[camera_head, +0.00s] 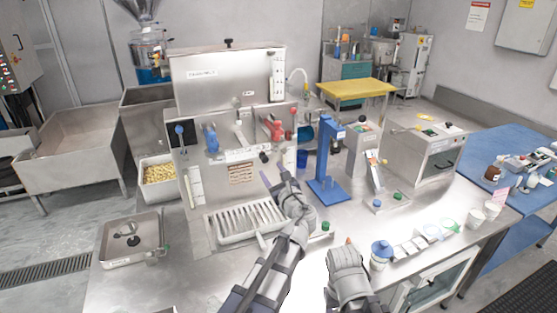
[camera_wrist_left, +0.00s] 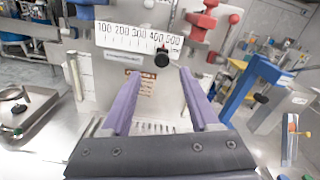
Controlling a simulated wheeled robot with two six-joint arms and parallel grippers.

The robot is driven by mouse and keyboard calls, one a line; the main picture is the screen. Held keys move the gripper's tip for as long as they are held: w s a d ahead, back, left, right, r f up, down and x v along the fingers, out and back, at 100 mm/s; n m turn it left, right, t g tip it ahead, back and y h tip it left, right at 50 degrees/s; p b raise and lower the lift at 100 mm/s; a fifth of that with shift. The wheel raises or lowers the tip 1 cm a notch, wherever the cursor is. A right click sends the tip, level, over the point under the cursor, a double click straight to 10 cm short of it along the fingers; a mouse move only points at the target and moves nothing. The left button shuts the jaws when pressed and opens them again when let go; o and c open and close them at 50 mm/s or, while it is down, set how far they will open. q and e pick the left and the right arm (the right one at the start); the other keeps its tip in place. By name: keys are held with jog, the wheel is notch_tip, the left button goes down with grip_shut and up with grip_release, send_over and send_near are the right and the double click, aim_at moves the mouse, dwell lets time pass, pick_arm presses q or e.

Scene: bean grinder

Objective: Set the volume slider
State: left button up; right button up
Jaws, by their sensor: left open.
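In the head view the knob (camera_head: 264,156) shows small at the right end of the scale strip (camera_head: 238,155). My left gripper (camera_wrist_left: 160,85) is open, its two purple fingers pointing at the panel. The knob appears between and beyond the fingertips, apart from them. In the head view the left gripper (camera_head: 275,178) is just below the knob.
A red lever valve (camera_head: 275,128) and a blue one (camera_head: 210,138) are above the scale. A blue stand (camera_head: 325,165) rises close at the right. A slotted tray (camera_head: 245,218) lies below. My right arm (camera_head: 347,280) is low at the front; its jaws are unclear.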

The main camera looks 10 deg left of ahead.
aim_at(266, 160)
pick_arm(q)
jog(key=x, duration=0.8)
jog(key=shift+r, duration=0.1)
jog(key=shift+c, duration=0.3)
grip_shut()
jog(key=shift+d, duration=0.1)
dwell(1.0)
